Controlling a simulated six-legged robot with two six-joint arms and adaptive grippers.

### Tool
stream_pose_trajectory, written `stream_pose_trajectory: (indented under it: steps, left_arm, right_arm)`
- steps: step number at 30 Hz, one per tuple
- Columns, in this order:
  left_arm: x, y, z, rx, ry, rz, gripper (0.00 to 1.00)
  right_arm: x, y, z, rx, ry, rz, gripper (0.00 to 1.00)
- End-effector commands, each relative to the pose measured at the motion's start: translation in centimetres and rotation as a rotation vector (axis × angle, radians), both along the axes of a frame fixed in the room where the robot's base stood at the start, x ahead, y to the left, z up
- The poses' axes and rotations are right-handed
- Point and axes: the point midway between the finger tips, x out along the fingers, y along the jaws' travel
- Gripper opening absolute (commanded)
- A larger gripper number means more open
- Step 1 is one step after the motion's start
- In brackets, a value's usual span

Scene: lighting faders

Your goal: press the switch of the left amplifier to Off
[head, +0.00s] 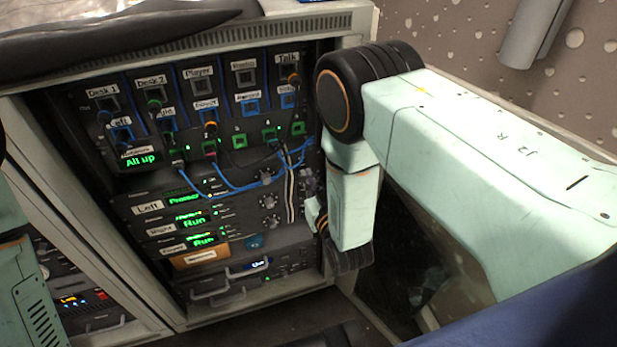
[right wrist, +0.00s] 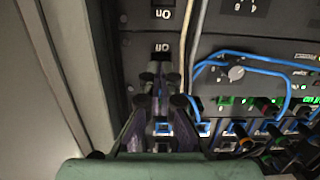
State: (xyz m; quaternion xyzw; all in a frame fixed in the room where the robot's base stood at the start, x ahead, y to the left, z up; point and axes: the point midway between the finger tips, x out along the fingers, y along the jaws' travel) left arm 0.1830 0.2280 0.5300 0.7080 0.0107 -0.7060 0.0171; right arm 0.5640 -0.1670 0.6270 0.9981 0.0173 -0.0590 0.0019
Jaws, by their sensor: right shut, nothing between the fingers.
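The left amplifier (head: 148,207) is the rack unit labelled "Left", with a green lit display whose text is hard to read. My right gripper (head: 318,218) is at the rack's right edge, partly hidden by my own arm. In the right wrist view, which shows the rack upside down, my right gripper (right wrist: 158,78) is shut and empty. Whether the tips touch a switch I cannot tell. My left gripper is out of view.
Two more units below, one labelled (head: 160,230), show green "Run" displays. Blue cables (head: 215,187) hang across the patch panel above, and pale cables (right wrist: 199,45) pass close beside my fingers. The rack's side frame (right wrist: 60,70) stands on the fingers' left in the wrist view.

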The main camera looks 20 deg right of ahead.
Motion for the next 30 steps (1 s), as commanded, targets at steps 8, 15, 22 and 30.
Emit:
stream_pose_trajectory:
  steps: [8,15,22,30]
  left_arm:
    - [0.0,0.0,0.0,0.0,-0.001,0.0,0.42]
    - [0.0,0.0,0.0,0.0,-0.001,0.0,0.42]
    - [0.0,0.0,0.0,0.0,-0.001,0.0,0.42]
    - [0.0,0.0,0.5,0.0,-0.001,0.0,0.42]
  right_arm:
    - [-0.2,0.0,-0.1,0.0,0.001,-0.001,0.0]
    - [-0.4,0.0,-0.1,0.0,0.001,-0.001,0.0]
    - [0.5,0.0,-0.4,0.0,0.0,-0.001,0.0]
    - [1.1,0.1,-0.9,0.0,0.0,0.0,0.0]
